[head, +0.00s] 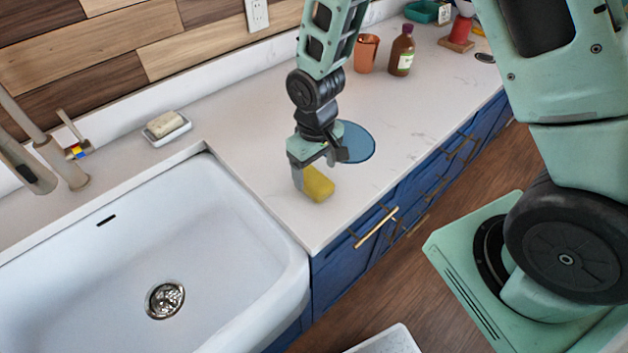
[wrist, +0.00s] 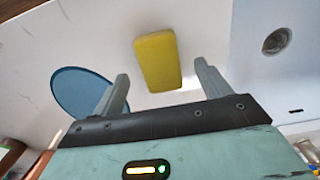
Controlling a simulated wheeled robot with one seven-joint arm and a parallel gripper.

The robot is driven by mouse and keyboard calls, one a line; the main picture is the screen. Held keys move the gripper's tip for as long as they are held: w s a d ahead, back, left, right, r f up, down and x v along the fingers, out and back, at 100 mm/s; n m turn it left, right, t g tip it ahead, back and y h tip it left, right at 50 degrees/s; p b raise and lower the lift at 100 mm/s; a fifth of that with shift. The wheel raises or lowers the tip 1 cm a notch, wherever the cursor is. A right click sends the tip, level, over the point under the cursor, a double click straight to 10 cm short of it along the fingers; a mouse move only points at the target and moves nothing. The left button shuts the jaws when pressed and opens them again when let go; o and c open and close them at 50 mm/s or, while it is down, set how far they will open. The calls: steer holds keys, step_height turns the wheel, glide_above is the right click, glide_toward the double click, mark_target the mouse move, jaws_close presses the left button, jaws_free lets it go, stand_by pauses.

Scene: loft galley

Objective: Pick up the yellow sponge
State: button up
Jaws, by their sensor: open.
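The yellow sponge (head: 318,184) lies on the white counter near the sink's right edge in the head view. In the wrist view the sponge (wrist: 158,62) shows ahead of the fingers, between their lines, with counter around it. My gripper (head: 312,172) is over the counter right at the sponge, pointing down, and one finger hides part of the sponge's left side. In the wrist view my gripper (wrist: 163,82) has its two fingers wide apart with nothing between them. I cannot tell whether a finger touches the sponge.
A round blue mat (head: 358,142) lies just behind my gripper. The white sink (head: 215,225) is to the left, with a soap dish (head: 160,136) behind it. A copper cup (head: 367,53) and a brown bottle (head: 402,50) stand farther back. The counter's front edge is close.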

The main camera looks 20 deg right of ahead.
mark_target(314, 179)
steer(key=shift+w+f+p, duration=0.15)
steer(key=shift+f+p, duration=0.25)
steer(key=shift+f, duration=0.7)
steer(key=shift+w+f+p, duration=0.1)
steer(key=shift+f+p, duration=0.25)
steer(key=shift+f, duration=0.75)
steer(key=c, duration=1)
